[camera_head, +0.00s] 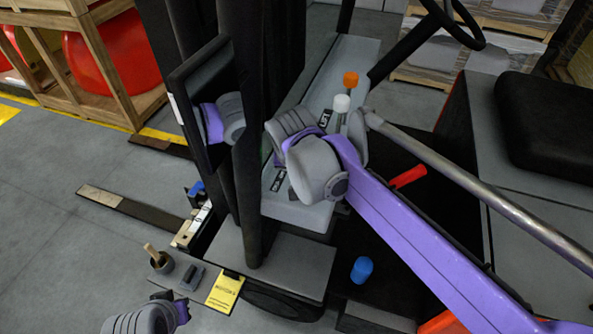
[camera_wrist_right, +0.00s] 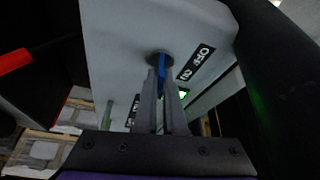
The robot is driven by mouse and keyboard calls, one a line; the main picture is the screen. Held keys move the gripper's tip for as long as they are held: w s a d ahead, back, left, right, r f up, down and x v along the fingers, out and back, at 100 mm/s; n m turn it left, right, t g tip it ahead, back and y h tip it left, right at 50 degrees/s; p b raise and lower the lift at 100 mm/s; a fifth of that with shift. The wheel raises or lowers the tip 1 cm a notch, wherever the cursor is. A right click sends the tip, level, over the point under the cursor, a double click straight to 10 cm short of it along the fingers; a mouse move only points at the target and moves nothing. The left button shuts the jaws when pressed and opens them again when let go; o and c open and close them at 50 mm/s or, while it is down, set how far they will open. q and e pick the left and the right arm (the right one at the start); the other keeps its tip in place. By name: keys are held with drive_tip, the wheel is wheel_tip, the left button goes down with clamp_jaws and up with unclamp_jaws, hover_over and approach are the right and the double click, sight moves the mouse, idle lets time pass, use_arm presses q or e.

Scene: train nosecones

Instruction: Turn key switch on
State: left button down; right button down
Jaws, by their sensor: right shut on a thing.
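In the right wrist view, the key switch (camera_wrist_right: 155,57) is a dark round socket on a light grey panel, with a blue key (camera_wrist_right: 162,72) standing in it. My right gripper (camera_wrist_right: 164,82) is shut on the blue key. A black label (camera_wrist_right: 195,64) beside the socket carries white lettering that appears to read OFF and ON. In the head view, my right wrist hides the key and the fingertips over the grey console. My left gripper (camera_head: 170,308) is low at the left, away from the console; its finger opening cannot be made out.
Levers with an orange knob (camera_head: 351,79) and a white knob (camera_head: 342,103) stand beside my right wrist. A steering wheel (camera_head: 455,20) and a black seat (camera_head: 545,125) are beyond. A dark mast post (camera_head: 255,150) and a mirror-like panel (camera_head: 208,105) stand left of the console.

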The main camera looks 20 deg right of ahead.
idle(0.4)
drive_tip(key=c, duration=1)
unclamp_jaws()
drive_tip(key=v, duration=1)
drive_tip(key=shift+a+r+p, duration=0.15)
drive_tip(key=shift+r+p, duration=0.2)
drive_tip(key=shift+r, duration=0.05)
drive_tip(key=shift+s, duration=0.1)
